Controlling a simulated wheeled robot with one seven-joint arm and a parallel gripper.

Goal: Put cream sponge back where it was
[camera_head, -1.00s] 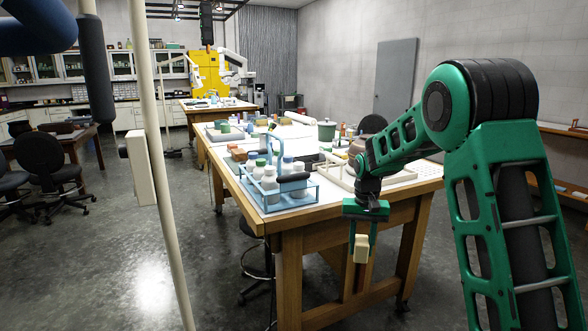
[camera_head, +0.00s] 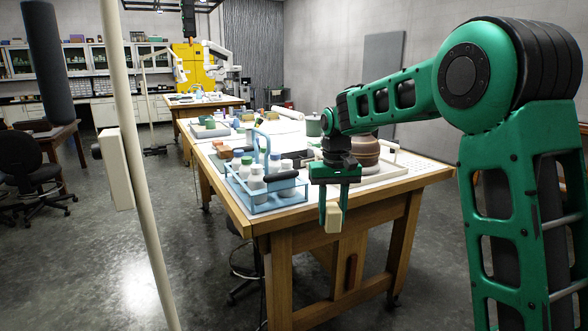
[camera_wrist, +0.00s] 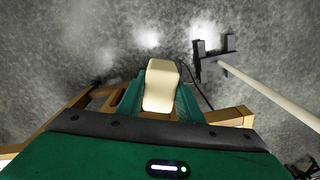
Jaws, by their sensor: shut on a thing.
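The cream sponge (camera_head: 333,218) is a small pale block in the head view. My gripper (camera_head: 334,206) is shut on it and points down. It holds the sponge in front of the near edge of the wooden table (camera_head: 345,204). In the wrist view the sponge (camera_wrist: 160,86) sits between the green fingers, with the grey floor behind it. Part of the sponge is hidden by the fingers.
A blue bottle carrier (camera_head: 262,205) with several bottles stands at the table's near left corner. A brown rounded pot (camera_head: 364,152) sits on a pale tray behind my gripper. A cream pole (camera_head: 140,180) stands at left. Open floor lies left of the table.

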